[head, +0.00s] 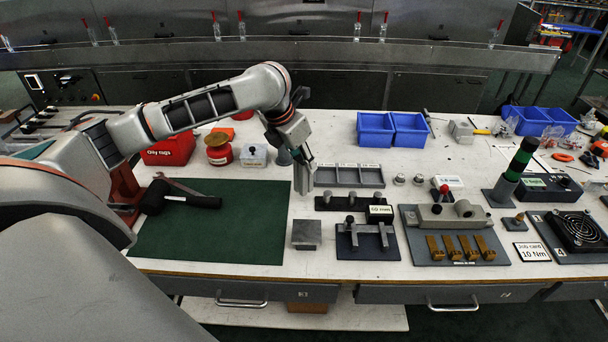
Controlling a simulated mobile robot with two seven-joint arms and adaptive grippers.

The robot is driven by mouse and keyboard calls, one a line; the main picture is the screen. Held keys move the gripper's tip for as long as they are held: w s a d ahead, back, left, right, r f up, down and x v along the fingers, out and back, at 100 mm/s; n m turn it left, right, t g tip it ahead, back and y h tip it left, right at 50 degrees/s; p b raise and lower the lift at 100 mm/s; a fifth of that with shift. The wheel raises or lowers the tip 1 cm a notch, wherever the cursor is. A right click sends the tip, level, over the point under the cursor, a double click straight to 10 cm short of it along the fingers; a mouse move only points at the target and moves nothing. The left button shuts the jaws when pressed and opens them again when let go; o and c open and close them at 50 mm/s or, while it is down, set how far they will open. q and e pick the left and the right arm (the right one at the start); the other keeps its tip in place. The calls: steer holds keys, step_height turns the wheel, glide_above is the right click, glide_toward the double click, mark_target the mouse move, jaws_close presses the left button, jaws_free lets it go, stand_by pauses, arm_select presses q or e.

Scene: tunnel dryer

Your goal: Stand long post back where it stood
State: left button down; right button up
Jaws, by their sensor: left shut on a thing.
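My left gripper (303,178) hangs above the bench just right of the green mat, pointing down. It is shut on a slim grey piece, apparently the long post, which is mostly hidden between the fingers and hard to tell apart from them. A grey square block (306,234) is on the bench below the gripper in the picture. I cannot tell whether the held piece touches anything. My right gripper is not in view.
A grey compartment tray (349,184) lies behind the rack. A dark fixture plate (367,250) is in front of it. A green mat (212,235) with a black-handled tool (180,198) lies left. Blue bins (392,130) stand behind; a grey fixture (455,251) is right.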

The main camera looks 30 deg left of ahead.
arm_select(q)
step_height(320, 180, down, 4)
steer(key=shift+f+b, duration=0.1)
steer(key=shift+b, duration=0.45)
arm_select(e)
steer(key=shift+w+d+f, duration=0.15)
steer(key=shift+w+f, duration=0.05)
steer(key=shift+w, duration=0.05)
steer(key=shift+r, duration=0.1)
arm_select(q)
steer(key=shift+f, duration=0.1)
steer(key=c, duration=1.6)
jaws_free()
